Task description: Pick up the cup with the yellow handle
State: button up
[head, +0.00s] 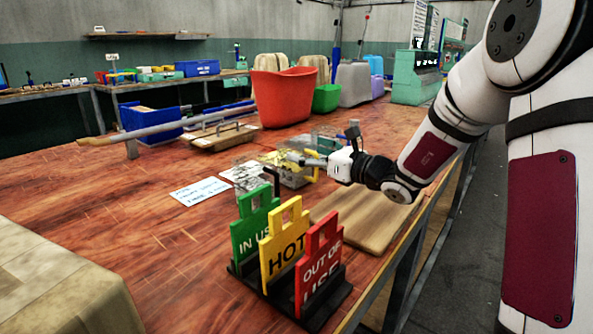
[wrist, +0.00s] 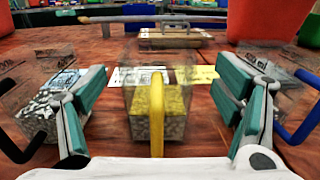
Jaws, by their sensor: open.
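The cup with the yellow handle is a clear container (wrist: 140,100) holding yellow and grey granules. Its upright yellow handle (wrist: 157,118) faces my wrist camera. My gripper (wrist: 160,82) is open, with one finger to the left of the cup and one to the right. Clear gaps show between the fingers and the cup's walls, and nothing is held. In the head view my gripper (head: 318,158) is beside the yellow handle (head: 314,171), and the cup's body is partly hidden there.
Clear cups with dark handles flank it, left (wrist: 40,118) and right (wrist: 296,115). A rack with green (head: 254,225), yellow (head: 284,248) and red signs (head: 318,265) stands in front. A wooden board (head: 375,222) lies beneath my arm. A red tub (head: 285,98) stands behind.

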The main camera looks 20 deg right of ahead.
jog(key=b+x, duration=0.1)
jog(key=x, duration=0.3)
jog(key=shift+a, duration=0.1)
jog(key=shift+s+r, duration=0.1)
jog(key=c, duration=1.8)
jog(key=shift+o, duration=0.2)
jog(key=shift+r, duration=0.15)
notch_tip(320, 180, up, 10)
jog(key=p, duration=0.4)
